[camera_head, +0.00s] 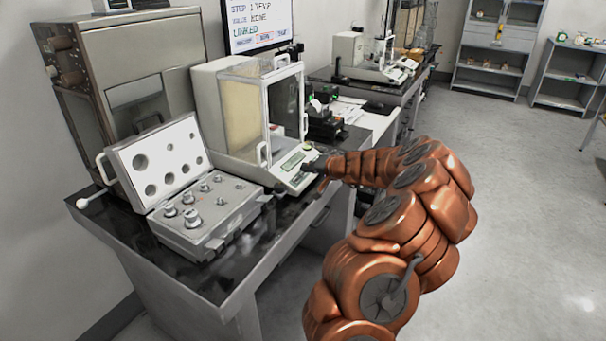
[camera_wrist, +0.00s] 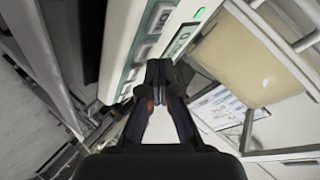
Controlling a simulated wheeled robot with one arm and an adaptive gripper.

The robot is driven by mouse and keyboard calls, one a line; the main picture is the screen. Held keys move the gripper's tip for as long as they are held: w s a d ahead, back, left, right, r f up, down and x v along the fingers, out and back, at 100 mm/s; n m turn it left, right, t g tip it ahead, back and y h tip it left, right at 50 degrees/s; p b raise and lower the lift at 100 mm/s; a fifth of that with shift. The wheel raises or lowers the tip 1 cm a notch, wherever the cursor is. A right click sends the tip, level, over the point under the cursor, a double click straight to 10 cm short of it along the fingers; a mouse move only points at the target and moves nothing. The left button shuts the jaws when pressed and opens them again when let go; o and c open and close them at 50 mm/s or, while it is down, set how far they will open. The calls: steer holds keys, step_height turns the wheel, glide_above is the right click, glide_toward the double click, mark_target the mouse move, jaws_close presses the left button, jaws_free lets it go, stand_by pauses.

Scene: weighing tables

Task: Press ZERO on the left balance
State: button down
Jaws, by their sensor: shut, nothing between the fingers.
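The left balance (camera_head: 205,98) stands on the near dark-topped table, with a glass draft shield and a sloped front panel (camera_head: 291,172). My gripper (camera_head: 308,166) is at the right side of that panel, reached by my orange arm. In the wrist view, my gripper (camera_wrist: 158,72) has its fingertips together over the panel, by the display (camera_wrist: 180,40) and a row of light keys (camera_wrist: 142,52). A green light (camera_wrist: 199,13) glows on the panel. I cannot read which key is ZERO, and the fingers hide part of the panel. I cannot tell whether the tips touch it.
An open case of weights (camera_head: 205,215) sits left of the balance, near the table's front edge. A screen (camera_head: 258,25) hangs behind. A second balance (camera_head: 350,48) stands on a farther table. Shelves (camera_head: 495,50) are at the back; the floor (camera_head: 510,190) at right is clear.

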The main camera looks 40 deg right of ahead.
steer(key=shift+s+r, duration=0.1)
steer(key=shift+r, duration=0.1)
steer(key=r, duration=0.1)
steer(key=s+r+p, duration=0.1)
steer(key=r, duration=0.1)
steer(key=r+p, duration=0.1)
steer(key=shift+s+d+r, duration=0.3)
steer(key=shift+s+r, duration=0.05)
stand_by(0.4)
stand_by(0.6)
